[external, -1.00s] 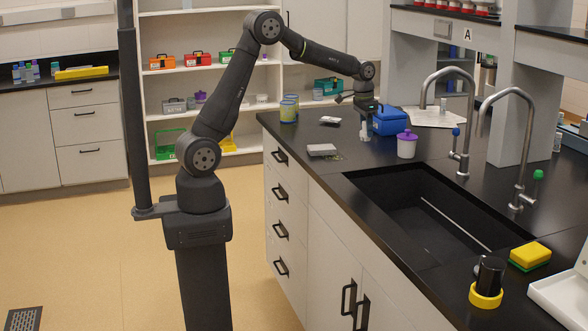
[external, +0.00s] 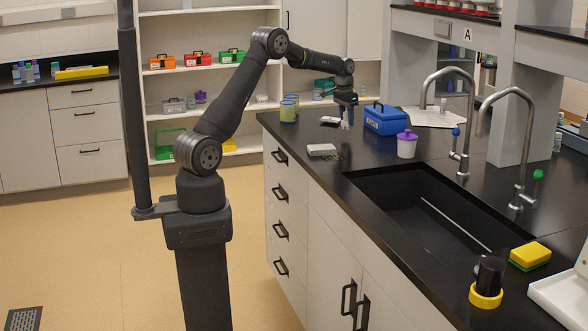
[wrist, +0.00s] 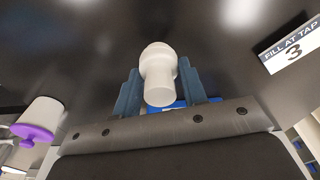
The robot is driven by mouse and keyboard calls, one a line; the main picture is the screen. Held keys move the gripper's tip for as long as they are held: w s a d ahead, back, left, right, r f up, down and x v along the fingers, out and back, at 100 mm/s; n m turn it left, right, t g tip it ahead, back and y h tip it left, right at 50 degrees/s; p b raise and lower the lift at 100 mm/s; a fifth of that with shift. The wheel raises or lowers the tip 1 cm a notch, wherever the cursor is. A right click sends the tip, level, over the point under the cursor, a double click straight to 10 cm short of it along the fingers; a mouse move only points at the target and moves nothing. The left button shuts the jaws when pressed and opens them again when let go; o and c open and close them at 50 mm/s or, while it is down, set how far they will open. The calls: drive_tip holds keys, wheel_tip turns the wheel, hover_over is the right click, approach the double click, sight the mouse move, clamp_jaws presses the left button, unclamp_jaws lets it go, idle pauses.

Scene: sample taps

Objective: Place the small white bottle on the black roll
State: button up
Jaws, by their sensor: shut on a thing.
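The small white bottle (wrist: 158,65) is between the blue-grey jaws of my gripper (wrist: 157,92) in the wrist view, which are shut on it. In the external view my gripper (external: 346,112) points down over the far left part of the black counter, left of the blue box, and the bottle shows only as a small pale shape below it. Whether the bottle touches the counter is unclear. A black cylinder (external: 491,272) stands in a yellow ring at the front right of the counter; I cannot tell if it is the black roll.
The blue box (external: 386,120) and a white jar with a purple lid (external: 406,146) stand right of my gripper. The sink (external: 430,215) and two tall taps lie between there and the black cylinder.

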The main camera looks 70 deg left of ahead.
drive_tip(key=shift+a+f, duration=0.25)
drive_tip(key=shift+f, duration=1.85)
drive_tip(key=shift+f, duration=0.15)
drive_tip(key=o, duration=1)
drive_tip(key=r, duration=0.3)
drive_tip(key=s+r, duration=0.1)
drive_tip(key=r, duration=0.7)
drive_tip(key=shift+s+d+r, duration=0.15)
drive_tip(key=shift+s+r, duration=0.05)
drive_tip(key=shift+r, duration=0.4)
drive_tip(key=shift+c, duration=1.1)
